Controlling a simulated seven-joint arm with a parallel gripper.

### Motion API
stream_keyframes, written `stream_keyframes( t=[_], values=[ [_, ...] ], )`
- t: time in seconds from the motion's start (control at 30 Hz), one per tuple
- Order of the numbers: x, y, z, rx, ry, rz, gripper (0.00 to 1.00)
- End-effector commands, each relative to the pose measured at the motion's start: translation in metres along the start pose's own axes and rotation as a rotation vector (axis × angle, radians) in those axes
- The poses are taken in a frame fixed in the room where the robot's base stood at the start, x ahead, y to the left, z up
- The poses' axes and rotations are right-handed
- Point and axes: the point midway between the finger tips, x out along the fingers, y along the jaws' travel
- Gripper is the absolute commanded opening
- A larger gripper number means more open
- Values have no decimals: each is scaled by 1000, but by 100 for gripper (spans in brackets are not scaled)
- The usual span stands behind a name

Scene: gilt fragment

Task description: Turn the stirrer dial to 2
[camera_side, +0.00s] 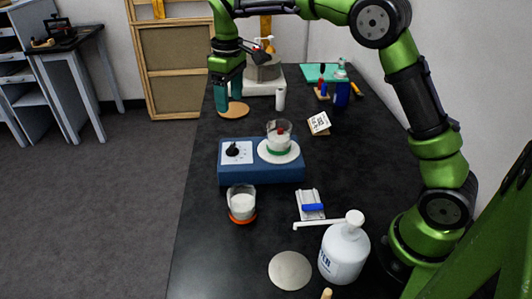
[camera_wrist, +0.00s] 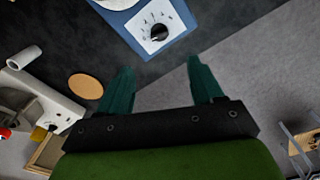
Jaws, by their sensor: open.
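The stirrer is a blue box (camera_side: 262,172) in the middle of the black bench. Its black dial (camera_side: 232,151) sits on a white marked panel (camera_side: 246,158) at the left of its top. The dial also shows in the wrist view (camera_wrist: 159,32), near the top, but its setting is too small to read surely. A glass beaker (camera_side: 279,143) with white contents and a red piece stands on the stirrer's round white plate (camera_side: 265,154). My gripper (camera_side: 229,104) is open and empty, beyond the stirrer and apart from the dial. Its green fingers (camera_wrist: 161,64) point towards the stirrer side in the wrist view.
A cork disc (camera_side: 234,111) lies below my gripper, near a white cylinder (camera_side: 280,98) and a balance-like device (camera_side: 264,78). Another beaker (camera_side: 242,204), a pump bottle (camera_side: 344,253) and a pale disc (camera_side: 290,271) stand nearer the camera. The bench's left edge is close by.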

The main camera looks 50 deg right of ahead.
Motion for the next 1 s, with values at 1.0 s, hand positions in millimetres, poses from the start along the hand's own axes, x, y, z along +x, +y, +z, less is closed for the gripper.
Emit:
stream_keyframes(
  t=[1.0],
  values=[
    [109, 2, -4, -198, -38, -11, 66]
  ],
)
